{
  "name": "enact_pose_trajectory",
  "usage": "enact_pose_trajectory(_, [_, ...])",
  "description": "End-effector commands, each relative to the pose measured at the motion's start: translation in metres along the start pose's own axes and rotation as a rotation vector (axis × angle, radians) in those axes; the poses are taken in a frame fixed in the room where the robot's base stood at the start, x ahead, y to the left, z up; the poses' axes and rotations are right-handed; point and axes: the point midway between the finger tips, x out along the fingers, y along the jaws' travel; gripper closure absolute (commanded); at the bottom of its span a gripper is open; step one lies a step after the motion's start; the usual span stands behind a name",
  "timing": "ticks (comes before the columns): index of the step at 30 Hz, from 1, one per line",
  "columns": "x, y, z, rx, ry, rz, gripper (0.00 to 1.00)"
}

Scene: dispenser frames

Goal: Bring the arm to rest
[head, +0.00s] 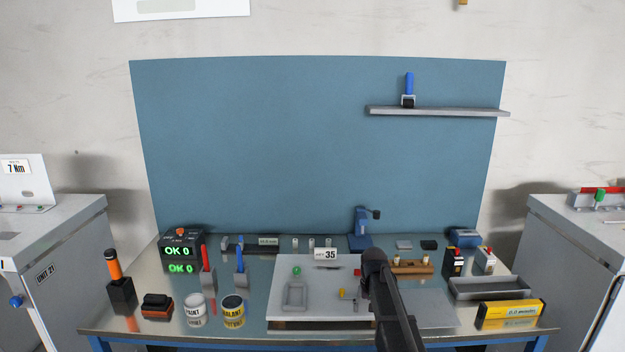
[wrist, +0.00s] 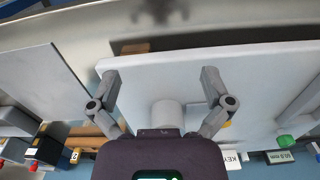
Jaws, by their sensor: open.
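My gripper (wrist: 160,78) shows in the wrist view with its two grey fingers spread apart and nothing held between the tips. It is above the white board (wrist: 260,70) on the bench. A pale round cylinder (wrist: 167,115) shows between the fingers near the palm; I cannot tell its height. In the head view my dark arm reaches up from the bottom edge over the right part of the white board (head: 325,307), and the fingers cannot be made out there.
Paint (head: 195,310) and sealant (head: 233,311) cans stand left. A grey tray (head: 490,289) and yellow box (head: 509,314) lie right. Above the bench is free air.

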Motion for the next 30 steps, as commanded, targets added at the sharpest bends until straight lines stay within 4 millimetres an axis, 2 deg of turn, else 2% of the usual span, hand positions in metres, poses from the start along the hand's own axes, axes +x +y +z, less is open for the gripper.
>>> enact_pose_trajectory(1, [0.000, 0.001, 0.016, -0.003, 0.000, 0.000, 0.00])
enact_pose_trajectory(5, [0.000, 0.002, 0.045, -0.011, 0.000, 0.000, 0.00])
enact_pose_trajectory(8, [0.000, 0.003, 0.075, -0.019, 0.000, 0.000, 0.00])
enact_pose_trajectory(15, [0.000, 0.008, 0.175, -0.047, 0.000, 0.001, 0.00])
enact_pose_trajectory(18, [0.000, 0.010, 0.207, -0.056, 0.000, 0.001, 0.00])
enact_pose_trajectory(21, [0.000, 0.011, 0.228, -0.063, 0.000, 0.001, 0.00])
enact_pose_trajectory(24, [0.000, 0.011, 0.240, -0.067, 0.000, 0.001, 0.00])
enact_pose_trajectory(30, [0.000, 0.012, 0.243, -0.070, -0.001, 0.001, 0.00])
